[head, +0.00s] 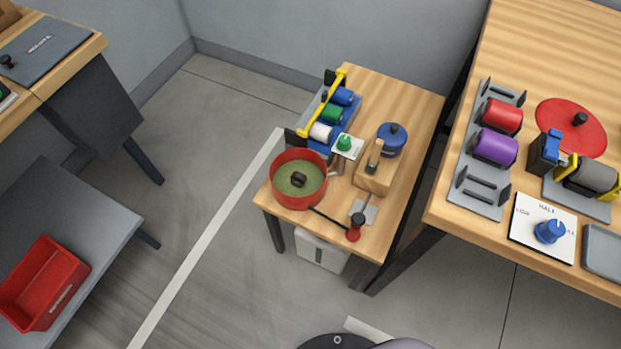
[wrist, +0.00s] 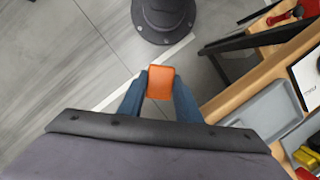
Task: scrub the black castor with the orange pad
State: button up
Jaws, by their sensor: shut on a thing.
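The orange pad (wrist: 160,78) is between the blue fingers of my gripper (wrist: 159,92) in the wrist view. My gripper is shut on it and holds it above the grey floor, near a wooden bench edge. The pad and gripper do not show in the head view. A small dark object (head: 299,180) sits in the green inside of a red round pan (head: 278,196) on the small wooden table. It may be the black castor, but it is too small to tell. My gripper is well apart from it.
The small table (head: 404,205) also bears a blue rack with rolls, a blue lidded pot (head: 391,140), a wooden block (head: 374,182) and a red-handled tool (head: 354,228). A larger bench stands right, with a grey tray (wrist: 265,112). A red bin (head: 42,284) is lower left.

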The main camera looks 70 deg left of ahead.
dwell(0.4)
jog(key=w+a+r+n+t+h+p, duration=0.1)
jog(key=a+r+n+t+h+p, duration=0.45)
jog(key=a+r+n, duration=1)
jog(key=s+a+f+n+g+y+p, duration=0.25)
jog(key=a+n+p, duration=0.25)
jog(key=a, duration=0.3)
jog(key=s+a+f+n+t+p, duration=0.1)
jog(key=s+a+f+p, duration=0.15)
jog(key=s+a, duration=0.55)
jog(key=s+a+f+n+p, duration=0.1)
jog(key=s+a+p, duration=0.2)
jog(key=s+a, duration=0.5)
jog(key=s+a+f+m+g+y+b, duration=0.1)
jog(key=s+a+f+m+y, duration=0.1)
jog(key=s+a+f+m, duration=0.7)
jog(key=s+a+f+m+g+y+b, duration=0.1)
jog(key=s+a+f+m, duration=0.9)
jog(key=m, duration=1.2)
jog(key=shift+a+f+g+y, duration=0.3)
jog(key=shift+f+g+y, duration=0.2)
jog(key=shift+f+y, duration=0.95)
